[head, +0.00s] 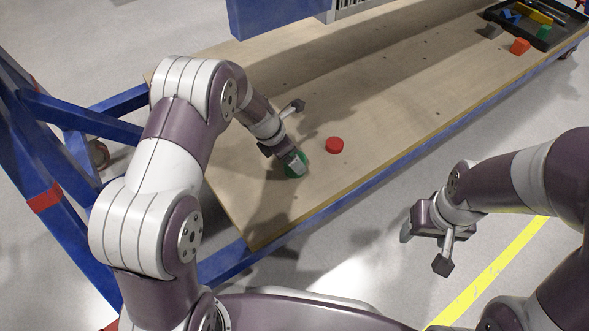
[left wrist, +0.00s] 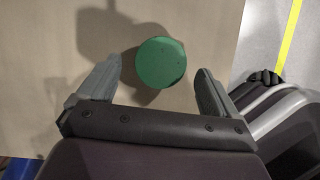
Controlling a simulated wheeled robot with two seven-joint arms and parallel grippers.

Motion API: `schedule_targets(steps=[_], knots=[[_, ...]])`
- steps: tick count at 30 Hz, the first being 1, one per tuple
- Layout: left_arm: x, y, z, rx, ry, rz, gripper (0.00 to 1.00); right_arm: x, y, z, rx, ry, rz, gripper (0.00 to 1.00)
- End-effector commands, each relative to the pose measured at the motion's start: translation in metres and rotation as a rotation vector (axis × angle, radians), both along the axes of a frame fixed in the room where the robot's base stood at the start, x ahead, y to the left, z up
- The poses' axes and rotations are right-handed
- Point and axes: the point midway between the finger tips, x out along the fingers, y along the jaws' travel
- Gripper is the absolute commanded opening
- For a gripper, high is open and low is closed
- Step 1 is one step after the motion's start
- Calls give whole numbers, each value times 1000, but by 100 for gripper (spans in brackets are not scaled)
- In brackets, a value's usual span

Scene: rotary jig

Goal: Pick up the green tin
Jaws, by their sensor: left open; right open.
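The green tin (head: 291,172) stands on the wooden table top, near its front edge, partly hidden by my left gripper (head: 297,163) in the head view. In the left wrist view the round green top of the tin (left wrist: 160,62) lies between the two fingers of my left gripper (left wrist: 160,88), with a gap on each side. The left gripper is open and empty, over the tin. My right gripper (head: 424,249) is open and empty, off the table to the right, above the floor.
A red round tin (head: 334,145) stands just right of the green one. A black tray (head: 548,37) with coloured blocks is at the far right end of the table (head: 400,95), with an orange-red block (head: 520,47) beside it. The middle of the table is clear.

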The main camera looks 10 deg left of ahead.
Motion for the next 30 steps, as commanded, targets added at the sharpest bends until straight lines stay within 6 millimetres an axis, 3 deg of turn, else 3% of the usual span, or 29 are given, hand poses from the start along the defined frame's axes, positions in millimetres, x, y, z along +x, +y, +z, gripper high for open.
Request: schedule_targets(steps=[6, 9, 14, 15, 20, 21, 30], knots=[[6, -8, -42, 2, -1, -4, 93, 0, 0, -44, 0, 0, 0, 67], [10, -12, -50, 2, -1, -1, 93, 0, 0, -50, 0, 0, 0, 67], [10, -12, -46, 2, -1, -1, 93, 0, 0, -46, 0, 0, 0, 67], [10, -12, -46, 3, 0, -1, 90, 0, 0, -45, 0, -1, 0, 67], [10, -12, -46, 3, 0, -1, 37, 0, 0, -45, 0, 0, 0, 67], [10, -12, -46, 3, 0, -1, 32, 0, 0, -45, 0, 0, 0, 67], [10, -12, -41, 2, -1, -2, 31, 0, 0, -41, 0, 0, 0, 67]])
